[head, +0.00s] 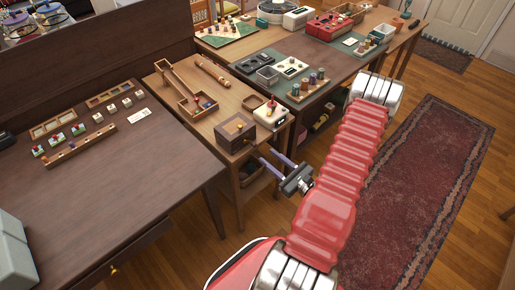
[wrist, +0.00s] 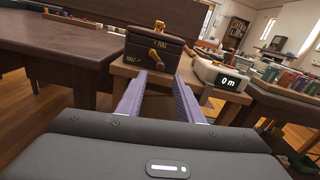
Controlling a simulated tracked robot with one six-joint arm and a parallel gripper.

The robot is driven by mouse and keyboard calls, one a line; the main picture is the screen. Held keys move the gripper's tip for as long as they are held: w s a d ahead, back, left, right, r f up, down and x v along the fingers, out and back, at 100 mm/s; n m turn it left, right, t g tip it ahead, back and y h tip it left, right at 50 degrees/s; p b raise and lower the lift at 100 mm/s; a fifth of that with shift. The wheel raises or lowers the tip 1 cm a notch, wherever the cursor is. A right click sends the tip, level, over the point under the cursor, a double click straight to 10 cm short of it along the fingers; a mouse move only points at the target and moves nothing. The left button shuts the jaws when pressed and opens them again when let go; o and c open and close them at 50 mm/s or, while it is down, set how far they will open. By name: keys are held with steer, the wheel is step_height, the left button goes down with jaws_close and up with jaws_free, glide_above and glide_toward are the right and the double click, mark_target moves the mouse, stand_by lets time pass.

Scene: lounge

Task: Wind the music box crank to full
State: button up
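The music box is a dark brown wooden box (head: 236,132) at the front corner of the small middle table. In the wrist view the box (wrist: 140,52) is ahead, with a small brass knob on its lid and markings that look like FULL and HALF on its front. A brass crank (wrist: 157,57) sticks out of that front. My gripper (head: 270,157) is in front of the box in the head view. In the wrist view its two purple fingers (wrist: 161,73) are apart, with nothing between them; their tips are just below and short of the crank.
A white device (head: 270,115) stands right of the box; its display reads 0 m in the wrist view (wrist: 229,83). A wooden track (head: 187,85) lies behind. The dark desk (head: 110,175) is left, and a red rug (head: 420,190) covers floor at right.

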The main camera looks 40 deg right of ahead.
mark_target(256, 146)
steer(key=shift+w+a, duration=0.1)
steer(key=shift+w, duration=3.65)
steer(key=shift+c, duration=0.2)
jaws_close()
